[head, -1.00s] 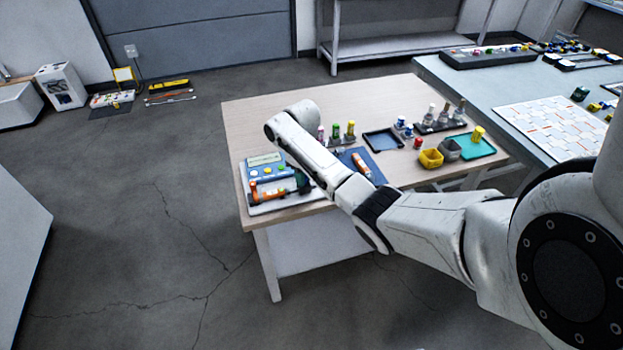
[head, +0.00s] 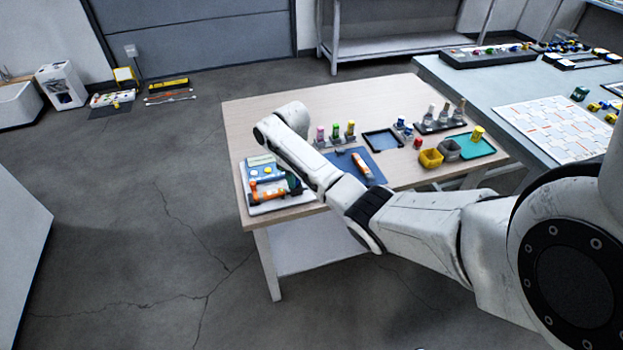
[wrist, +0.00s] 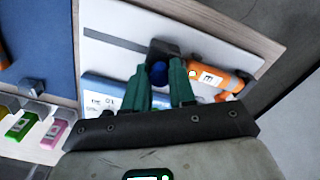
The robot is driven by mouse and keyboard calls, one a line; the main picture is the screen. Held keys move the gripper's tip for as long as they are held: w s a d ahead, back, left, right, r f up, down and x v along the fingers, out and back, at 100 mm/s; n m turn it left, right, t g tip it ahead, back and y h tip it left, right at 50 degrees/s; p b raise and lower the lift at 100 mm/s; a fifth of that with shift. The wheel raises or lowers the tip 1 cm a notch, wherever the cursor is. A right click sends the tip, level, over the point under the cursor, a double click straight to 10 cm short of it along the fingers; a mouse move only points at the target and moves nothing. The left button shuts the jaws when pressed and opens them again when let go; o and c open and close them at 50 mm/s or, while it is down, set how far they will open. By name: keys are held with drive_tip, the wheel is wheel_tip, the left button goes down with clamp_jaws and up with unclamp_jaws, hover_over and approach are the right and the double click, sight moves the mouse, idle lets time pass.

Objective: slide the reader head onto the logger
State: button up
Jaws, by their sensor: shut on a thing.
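My gripper (wrist: 163,86) has its green fingers shut on a dark block with a blue round face (wrist: 159,74), which seems to be the reader head. In the head view, my gripper (head: 294,183) is mostly hidden by my arm, over the right part of a white board (head: 290,203). An orange cylindrical body with lettering (wrist: 220,77) lies on that board close beside the held block; it also shows in the head view (head: 268,190). It may be the logger. Whether the block touches it I cannot tell.
A blue case (wrist: 102,88) with a pale label lies on the same board. A blue mat (head: 374,168) with an orange tool (head: 361,165) is to the right. Several coloured bottles (head: 336,131) stand behind. A dark tray (head: 383,149) and a yellow cup (head: 430,158) are farther right.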

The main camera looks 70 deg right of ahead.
drive_tip(key=shift+w+a, duration=0.35)
drive_tip(key=shift+w, duration=0.15)
idle(0.8)
drive_tip(key=o, duration=0.7)
drive_tip(key=shift+r+p, duration=0.1)
drive_tip(key=shift+p, duration=0.25)
wheel_tip(320, 180, up, 7)
drive_tip(key=p, duration=0.7)
